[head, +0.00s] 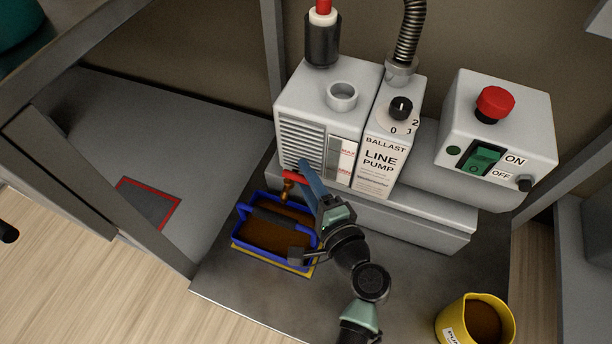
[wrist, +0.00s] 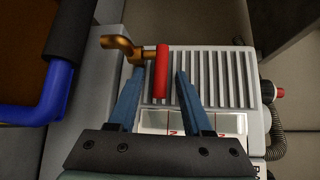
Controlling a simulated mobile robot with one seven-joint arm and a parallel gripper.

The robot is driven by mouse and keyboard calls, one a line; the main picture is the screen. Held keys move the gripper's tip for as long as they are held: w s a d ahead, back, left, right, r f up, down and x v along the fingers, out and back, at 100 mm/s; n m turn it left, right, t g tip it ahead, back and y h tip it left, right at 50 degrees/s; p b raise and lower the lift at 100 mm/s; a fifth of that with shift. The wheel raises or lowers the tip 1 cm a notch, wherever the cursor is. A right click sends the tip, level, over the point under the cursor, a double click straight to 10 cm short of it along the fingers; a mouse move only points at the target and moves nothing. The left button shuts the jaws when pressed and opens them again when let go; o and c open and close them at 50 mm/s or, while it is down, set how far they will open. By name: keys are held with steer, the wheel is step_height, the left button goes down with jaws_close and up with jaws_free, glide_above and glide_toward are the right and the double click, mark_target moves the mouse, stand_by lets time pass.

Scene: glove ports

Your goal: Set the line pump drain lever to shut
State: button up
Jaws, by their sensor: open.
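The line pump (head: 378,160) is a pale grey box with a louvred side. Its brass drain cock (head: 287,189) sticks out low at the front left, with a red drain lever (head: 291,176) on it. In the wrist view the brass cock (wrist: 118,44) is at upper left, and the red lever (wrist: 162,72) points away from it across the louvres. My gripper (head: 304,168) is at the lever. In the wrist view its blue fingers (wrist: 160,76) are open, one on each side of the lever, with a visible gap on the right. Contact on the left is unclear.
A blue-rimmed tray (head: 240,247) of brown liquid with a dark handle stands under the cock. A yellow tub (head: 451,322) is at lower right. A switch box (head: 500,130) with a red button stands right of the pump. A grey frame post crosses the left.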

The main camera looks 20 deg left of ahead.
steer(key=p+v, duration=0.5)
steer(key=v, duration=0.7)
steer(key=shift+s+d, duration=0.25)
steer(key=shift+s, duration=0.05)
